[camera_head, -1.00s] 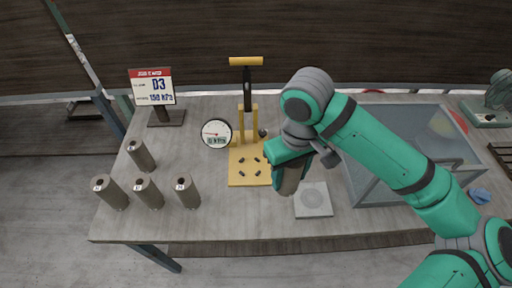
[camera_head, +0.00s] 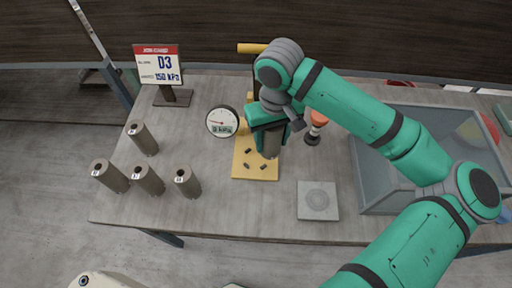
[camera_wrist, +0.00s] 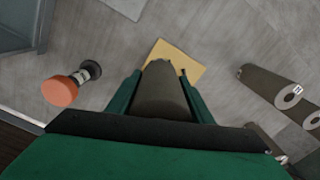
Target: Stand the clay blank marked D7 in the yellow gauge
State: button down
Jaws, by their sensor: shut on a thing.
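My gripper (camera_head: 272,138) is shut on a grey-brown clay blank (camera_head: 271,146), held about upright above or at the yellow gauge (camera_head: 243,166). In the wrist view the blank (camera_wrist: 160,95) sits between the green fingers, with the yellow base (camera_wrist: 197,72) beyond it. I cannot tell whether the blank touches the base. Its mark is hidden. The gauge has a round dial (camera_head: 222,121) that seems to read 0 kPa, and dark pegs on its base. My arm hides part of its post.
Several other clay blanks stand at the left, one of them here (camera_head: 188,182); their marks are too small to read surely. An orange-topped tool (camera_head: 314,128) stands right of the gauge. A grey square pad (camera_head: 305,205) and a grey bin (camera_head: 352,160) are further right.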

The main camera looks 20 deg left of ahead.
jog(key=shift+w+a+f, duration=0.15)
jog(key=shift+a+f, duration=0.7)
jog(key=shift+f, duration=0.65)
jog(key=shift+w+a+f, duration=0.2)
jog(key=shift+a+f, duration=0.6)
jog(key=shift+f, duration=0.65)
jog(key=shift+w+a+f, duration=0.15)
jog(key=shift+a+f, duration=0.7)
jog(key=shift+f, duration=0.65)
jog(key=shift+f, duration=0.25)
jog(key=c, duration=0.9)
grip_release()
notch_tip(320, 180, up, 12)
jog(key=shift+r, duration=0.2)
